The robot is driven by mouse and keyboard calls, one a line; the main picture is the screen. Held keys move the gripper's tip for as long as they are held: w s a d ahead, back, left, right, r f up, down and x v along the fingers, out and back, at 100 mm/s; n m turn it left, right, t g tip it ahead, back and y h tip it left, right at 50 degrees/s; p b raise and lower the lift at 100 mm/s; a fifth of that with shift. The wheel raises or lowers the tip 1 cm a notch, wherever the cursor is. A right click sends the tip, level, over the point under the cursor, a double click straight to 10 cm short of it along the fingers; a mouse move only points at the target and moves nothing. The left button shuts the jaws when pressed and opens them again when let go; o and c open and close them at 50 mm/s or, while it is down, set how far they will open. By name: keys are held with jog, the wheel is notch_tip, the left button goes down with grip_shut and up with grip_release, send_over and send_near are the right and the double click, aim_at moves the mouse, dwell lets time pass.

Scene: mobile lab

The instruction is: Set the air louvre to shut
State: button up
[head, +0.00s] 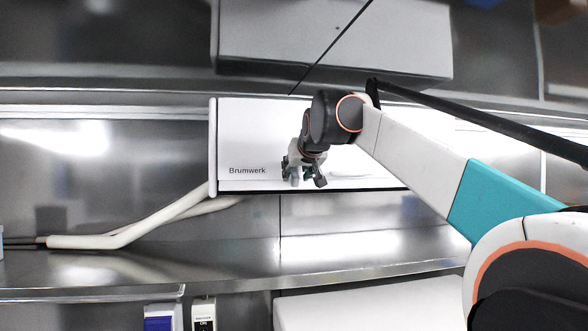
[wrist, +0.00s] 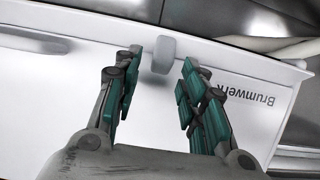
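The white wall unit marked "Brumwerk" (head: 245,130) hangs on the metal wall; its front also fills much of the wrist view (wrist: 225,70). A small light grey tab (wrist: 163,55) stands at the unit's edge. I take it to be part of the air louvre, but the louvre's position cannot be told. My gripper (head: 303,176) is in front of the unit's lower edge, right of the lettering. In the wrist view my gripper (wrist: 162,62) is open, its teal-padded fingers on either side of the tab with gaps showing. My arm hides the unit's right part in the head view.
A metal worktop (head: 190,262) lies below. A long elongated recess (wrist: 35,40) is on the unit's face. A white box (head: 290,35) is above.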

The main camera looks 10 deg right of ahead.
jog(key=shift+w+f, duration=0.1)
jog(key=shift+w, duration=0.1)
grip_shut()
